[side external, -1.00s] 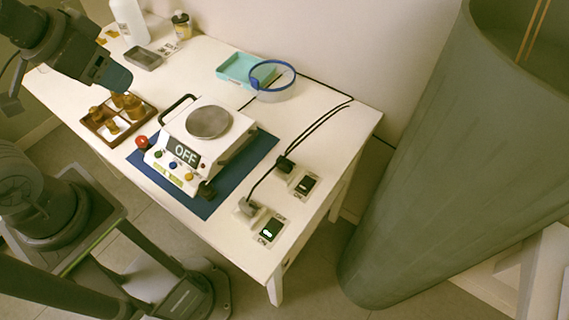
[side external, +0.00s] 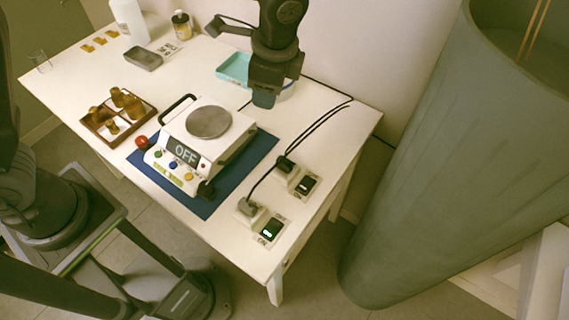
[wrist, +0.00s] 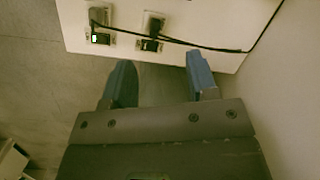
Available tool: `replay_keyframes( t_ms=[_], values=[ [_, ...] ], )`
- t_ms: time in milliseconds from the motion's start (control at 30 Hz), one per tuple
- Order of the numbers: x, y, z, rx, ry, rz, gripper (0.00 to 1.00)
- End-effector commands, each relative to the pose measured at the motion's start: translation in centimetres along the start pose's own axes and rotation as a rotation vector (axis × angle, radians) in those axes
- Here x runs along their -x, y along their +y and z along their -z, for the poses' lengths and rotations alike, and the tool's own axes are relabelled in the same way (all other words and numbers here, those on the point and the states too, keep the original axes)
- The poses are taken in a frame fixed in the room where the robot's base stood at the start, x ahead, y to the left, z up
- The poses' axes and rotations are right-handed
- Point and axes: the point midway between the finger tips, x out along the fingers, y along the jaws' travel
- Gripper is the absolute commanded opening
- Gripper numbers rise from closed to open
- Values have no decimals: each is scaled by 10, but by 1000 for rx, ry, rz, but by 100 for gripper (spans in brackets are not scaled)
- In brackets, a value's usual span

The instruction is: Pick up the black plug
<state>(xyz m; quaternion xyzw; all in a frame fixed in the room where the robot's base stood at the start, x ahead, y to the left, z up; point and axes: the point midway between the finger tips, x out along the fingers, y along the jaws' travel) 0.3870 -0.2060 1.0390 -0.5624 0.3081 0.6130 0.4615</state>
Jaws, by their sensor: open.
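The black plug (side external: 284,164) sits in the farther socket, near the right end of the white table, with a black cable running from it towards the back. It also shows in the wrist view (wrist: 154,27), near the top middle. A grey plug (side external: 247,207) sits in the nearer socket, whose switch (side external: 267,232) shows a green light. My gripper (side external: 264,100) is open and empty above the back of the table, behind and apart from the black plug. In the wrist view its blue fingertips (wrist: 158,72) are spread below the sockets.
A white hot plate (side external: 212,145) reading OFF stands on a blue mat (side external: 215,203), left of the plugs. A wooden tray (side external: 96,128) of brown bottles is farther left. A teal tray (side external: 233,68) is behind. A large grey cylinder (side external: 430,150) stands right of the table.

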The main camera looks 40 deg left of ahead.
Motion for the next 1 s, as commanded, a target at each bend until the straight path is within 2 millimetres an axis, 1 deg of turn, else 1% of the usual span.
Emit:
replay_keyframes(
  t_ms=[33,100,200,333,400,500,567,800,900,1000],
  values=[
    [-17,5,21,-78,-35,-8,53],
    [-36,10,44,-176,-76,-12,53],
    [-60,20,70,-292,-126,-16,53],
    [-81,30,89,-385,-165,-20,53],
    [-87,33,94,-413,-177,-21,53],
    [-97,34,95,-426,-184,-22,53],
    [-105,34,94,-427,-185,-23,53],
    [-151,33,84,-424,-185,-24,53],
    [-164,32,82,-423,-183,-23,53],
    [-172,32,80,-422,-182,-23,53]
  ],
)
